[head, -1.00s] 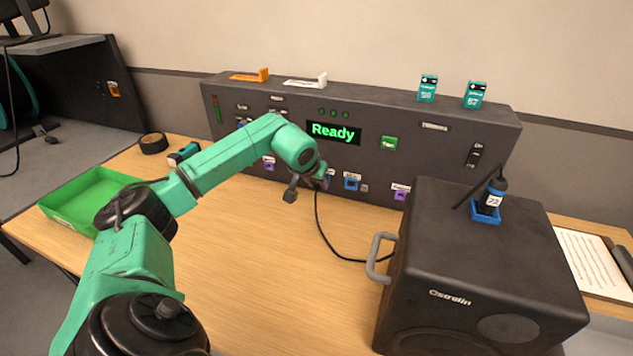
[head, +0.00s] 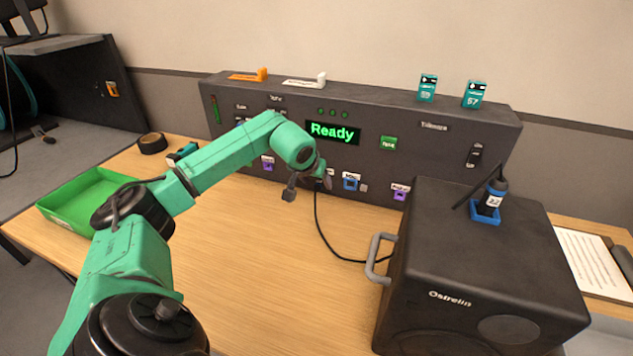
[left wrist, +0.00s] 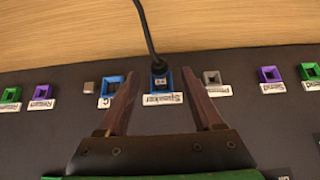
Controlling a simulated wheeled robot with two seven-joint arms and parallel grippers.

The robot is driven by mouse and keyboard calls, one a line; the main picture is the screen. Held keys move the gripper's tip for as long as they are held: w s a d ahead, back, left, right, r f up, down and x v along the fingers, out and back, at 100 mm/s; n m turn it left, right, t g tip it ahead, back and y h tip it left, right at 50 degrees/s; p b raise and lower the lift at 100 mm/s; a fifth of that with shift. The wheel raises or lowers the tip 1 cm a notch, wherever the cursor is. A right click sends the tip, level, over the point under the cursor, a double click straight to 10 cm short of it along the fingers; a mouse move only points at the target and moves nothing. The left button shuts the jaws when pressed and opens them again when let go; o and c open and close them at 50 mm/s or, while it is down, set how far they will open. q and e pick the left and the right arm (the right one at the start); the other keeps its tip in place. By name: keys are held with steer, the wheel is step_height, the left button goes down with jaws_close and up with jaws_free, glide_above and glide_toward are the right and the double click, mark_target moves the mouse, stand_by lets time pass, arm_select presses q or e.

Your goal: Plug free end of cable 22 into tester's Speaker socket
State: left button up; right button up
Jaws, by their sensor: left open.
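The tester (head: 420,150) is the long dark panel at the back of the table, with a green "Ready" display. In the left wrist view its blue Speaker socket (left wrist: 161,71), label upside down, holds a dark plug end with a small pale tag (left wrist: 160,83). The black cable (left wrist: 147,30) runs up from it; how deep the plug sits cannot be told. In the head view the cable (head: 321,228) hangs to the table. My left gripper (left wrist: 163,76) is open, its fingers on either side of the socket, apart from the plug. It also shows in the head view (head: 308,186).
A black speaker box (head: 470,270) with a grey handle stands front right, a plug tagged 22 (head: 494,200) upright in its blue top socket. A green tray (head: 62,217) and tape roll (head: 152,143) are left. The table middle is clear.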

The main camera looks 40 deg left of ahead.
arm_select(q)
steer(key=v, duration=1.4)
steer(key=shift+b, duration=0.45)
